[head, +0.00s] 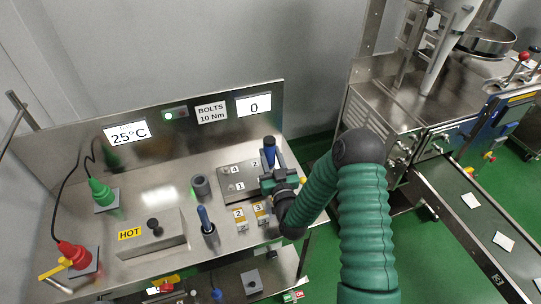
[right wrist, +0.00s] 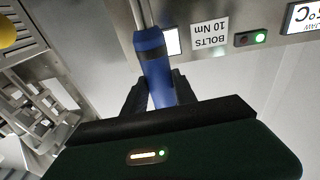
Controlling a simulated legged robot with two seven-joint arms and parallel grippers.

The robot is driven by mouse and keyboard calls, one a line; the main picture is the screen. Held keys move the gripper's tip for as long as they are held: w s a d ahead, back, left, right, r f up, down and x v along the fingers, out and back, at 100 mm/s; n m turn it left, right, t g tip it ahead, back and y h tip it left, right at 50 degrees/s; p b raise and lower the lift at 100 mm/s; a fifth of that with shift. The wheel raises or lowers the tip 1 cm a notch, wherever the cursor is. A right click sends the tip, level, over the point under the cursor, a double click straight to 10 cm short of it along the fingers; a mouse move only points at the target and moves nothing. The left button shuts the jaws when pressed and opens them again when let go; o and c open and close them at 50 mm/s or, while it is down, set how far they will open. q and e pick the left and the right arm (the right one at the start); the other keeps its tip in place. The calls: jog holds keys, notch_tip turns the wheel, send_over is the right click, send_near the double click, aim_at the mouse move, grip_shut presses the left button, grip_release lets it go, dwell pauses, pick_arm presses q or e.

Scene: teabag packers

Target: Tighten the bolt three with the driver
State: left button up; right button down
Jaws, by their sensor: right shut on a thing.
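My right gripper (head: 270,168) is shut on the blue handle of the driver (head: 268,146) over the right side of the grey bolt plate (head: 230,188). In the right wrist view the blue driver handle (right wrist: 153,62) sits between the dark fingers (right wrist: 158,98), with its metal shaft running out of the top of the picture. Bolt three is not visible there; the gripper and arm cover the plate's right side. Whether the driver tip touches a bolt cannot be seen. My left gripper is out of view.
A second blue-handled tool (head: 204,216) stands in a dark holder left of the plate. A dark cylinder (head: 200,186) stands nearby. Yellow-marked pieces labelled 2 (head: 239,214) and 3 (head: 259,209) lie in front. The BOLTS 10 Nm display (head: 254,105) reads 0. A HOT block (head: 158,236) is further left.

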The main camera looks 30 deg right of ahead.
jog(key=shift+s+a+f+b, duration=0.1)
jog(key=shift+f+b, duration=0.25)
jog(key=shift+f, duration=0.15)
dwell(1.2)
